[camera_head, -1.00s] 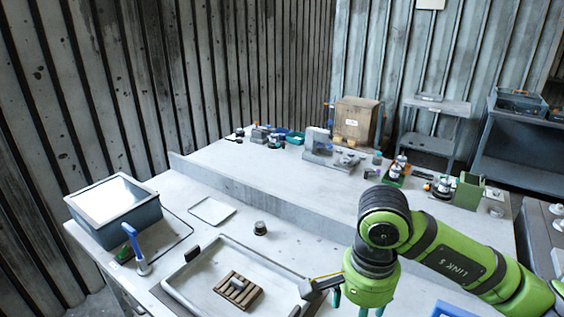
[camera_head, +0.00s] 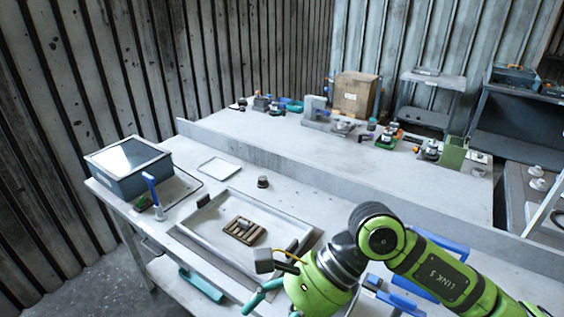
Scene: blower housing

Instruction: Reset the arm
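My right arm (camera_head: 440,275) is green with dark joints and comes in from the lower right. Its gripper (camera_head: 270,307) is at the bottom edge, in front of the shallow tray (camera_head: 205,238). Its teal fingers are spread apart, with nothing seen between them; the lower finger is partly cut off by the frame. My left arm and gripper are not in view. A brown slotted block (camera_head: 243,230) with a small grey part on it lies in the tray.
A grey bin (camera_head: 128,180) stands at the bench's left end, near a blue-handled tool (camera_head: 152,192). A white plate (camera_head: 219,167) and small dark round part (camera_head: 263,182) lie behind the tray. A low ledge (camera_head: 300,168) divides the bench. A wooden box (camera_head: 354,95) stands behind.

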